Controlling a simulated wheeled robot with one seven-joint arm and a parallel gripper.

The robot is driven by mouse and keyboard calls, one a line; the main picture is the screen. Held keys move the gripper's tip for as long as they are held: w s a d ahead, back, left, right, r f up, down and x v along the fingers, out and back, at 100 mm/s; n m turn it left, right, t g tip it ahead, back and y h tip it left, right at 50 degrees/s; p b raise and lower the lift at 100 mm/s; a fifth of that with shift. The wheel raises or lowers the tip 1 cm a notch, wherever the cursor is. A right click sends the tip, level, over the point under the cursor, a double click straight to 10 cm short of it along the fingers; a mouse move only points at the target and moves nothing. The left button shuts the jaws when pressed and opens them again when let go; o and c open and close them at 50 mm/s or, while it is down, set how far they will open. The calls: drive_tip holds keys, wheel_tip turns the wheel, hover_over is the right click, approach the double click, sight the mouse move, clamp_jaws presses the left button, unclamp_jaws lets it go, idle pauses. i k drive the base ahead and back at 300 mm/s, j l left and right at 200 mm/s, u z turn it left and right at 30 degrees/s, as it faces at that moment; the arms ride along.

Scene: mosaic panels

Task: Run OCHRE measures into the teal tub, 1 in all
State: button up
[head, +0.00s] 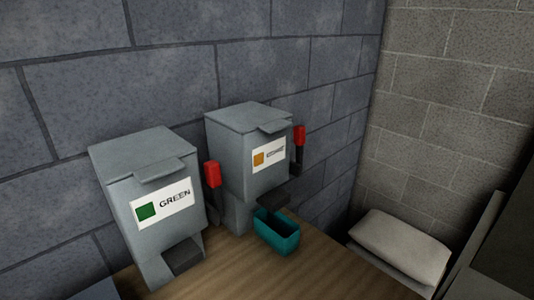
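The teal tub (277,234) stands upright on the wooden counter, at or just in front of the dark spout (274,200) of the farther grey dispenser (246,150). Its inside looks dark and I cannot see whether it holds anything. That dispenser's label (269,155) has an ochre-orange square and lettering too small to read. A lever with a red handle (299,136) is on its right side, with the handle at the upper end. My gripper is not in view.
A nearer grey dispenser (147,195) labelled GREEN has its own red-handled lever (212,174) and an empty-looking spout area. A pale sack (400,246) lies at the right. The wooden counter (315,270) is bare in front of the tub. Block walls close the back and right.

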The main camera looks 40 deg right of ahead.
sight(299, 131)
drive_tip(key=l+u, duration=0.25)
drive_tip(key=l, duration=0.25)
drive_tip(key=k+l+u, duration=0.1)
drive_tip(key=l+u, duration=0.2)
drive_tip(key=l, duration=0.15)
drive_tip(key=k+l+u, duration=0.1)
drive_tip(key=l+u, duration=0.15)
drive_tip(key=l, duration=0.25)
drive_tip(key=k+l, duration=0.1)
drive_tip(key=l, duration=0.3)
drive_tip(key=k+l, duration=0.15)
drive_tip(key=l, duration=0.25)
drive_tip(key=k+l+u, duration=0.1)
drive_tip(key=l, duration=0.3)
drive_tip(key=k+l, duration=0.15)
drive_tip(key=l, duration=0.2)
drive_tip(key=k+l+u, duration=0.1)
drive_tip(key=l, duration=0.3)
drive_tip(key=k+l, duration=0.15)
drive_tip(key=l, duration=0.2)
